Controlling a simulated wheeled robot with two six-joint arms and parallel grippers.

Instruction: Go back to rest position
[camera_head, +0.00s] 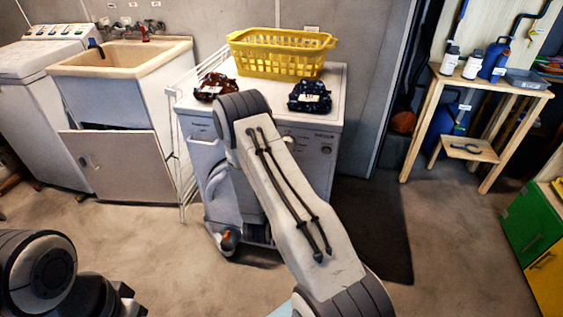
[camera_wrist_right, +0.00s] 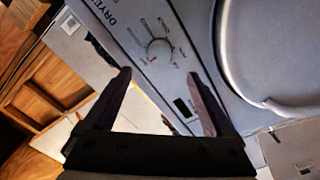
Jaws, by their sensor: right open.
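My right gripper (camera_wrist_right: 160,80) is open in the right wrist view, with nothing between its fingers. It faces the front of the white dryer (camera_wrist_right: 185,50), whose knob and round door show beyond the fingers. In the head view my right arm reaches up from the bottom to the white dryer (camera_head: 322,112), and its gripper is hidden behind the arm. My left arm is at the lower left edge of the head view. Dark parts at its end (camera_head: 122,297) may be my left gripper; its jaws cannot be made out.
A yellow basket (camera_head: 283,62) and two dark patterned cloth bundles, one left (camera_head: 214,87) and one right (camera_head: 310,96), sit on the dryer. A sink (camera_head: 120,57) stands left. A wooden table (camera_head: 492,84) with bottles stands right. A dark mat (camera_head: 372,225) lies on the floor.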

